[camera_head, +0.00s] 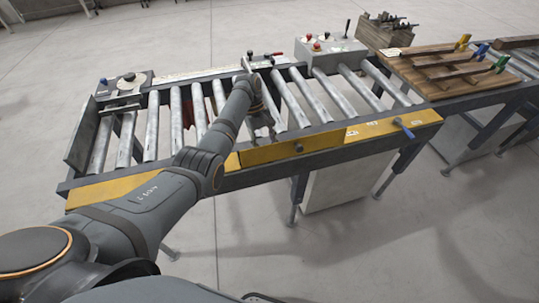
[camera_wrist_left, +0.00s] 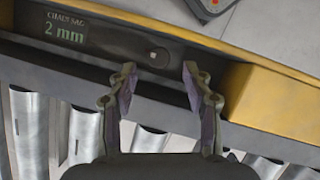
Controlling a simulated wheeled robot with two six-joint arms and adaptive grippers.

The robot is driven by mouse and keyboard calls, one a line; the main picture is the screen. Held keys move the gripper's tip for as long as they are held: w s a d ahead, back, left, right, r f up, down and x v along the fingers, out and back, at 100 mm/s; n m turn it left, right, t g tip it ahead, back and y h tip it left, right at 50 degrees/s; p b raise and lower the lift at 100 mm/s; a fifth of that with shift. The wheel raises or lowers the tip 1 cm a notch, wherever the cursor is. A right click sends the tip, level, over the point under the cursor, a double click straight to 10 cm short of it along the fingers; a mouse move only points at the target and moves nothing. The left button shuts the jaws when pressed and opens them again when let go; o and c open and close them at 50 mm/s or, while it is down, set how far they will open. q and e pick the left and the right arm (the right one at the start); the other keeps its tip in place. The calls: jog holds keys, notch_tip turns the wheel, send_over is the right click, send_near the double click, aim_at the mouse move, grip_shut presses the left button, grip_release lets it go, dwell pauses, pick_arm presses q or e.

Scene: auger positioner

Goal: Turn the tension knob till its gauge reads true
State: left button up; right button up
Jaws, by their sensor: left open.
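In the left wrist view a dark plate carries a display (camera_wrist_left: 66,30) that reads "CHAIN SAG 2 mm" in pale green. A small dark round part with a light mark, seemingly the tension knob (camera_wrist_left: 158,57), sits on the same plate to the right of the display. My left gripper (camera_wrist_left: 158,75) is open and empty, its two fingertips on either side of the knob's position in the picture. I cannot tell whether they touch it. In the head view my left gripper (camera_head: 262,134) is over the front of the roller conveyor, partly hidden by its own arm. My right gripper is not in view.
The roller conveyor (camera_head: 155,125) has a yellow front guard (camera_head: 390,126) and metal rollers. A grey control box (camera_head: 330,52) with red buttons stands behind it. A wooden board (camera_head: 440,85) with coloured clamps lies at the right. The floor in front is clear.

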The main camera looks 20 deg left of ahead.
pick_arm(q)
jog(key=x, duration=0.5)
jog(key=shift+w, duration=0.1)
grip_shut()
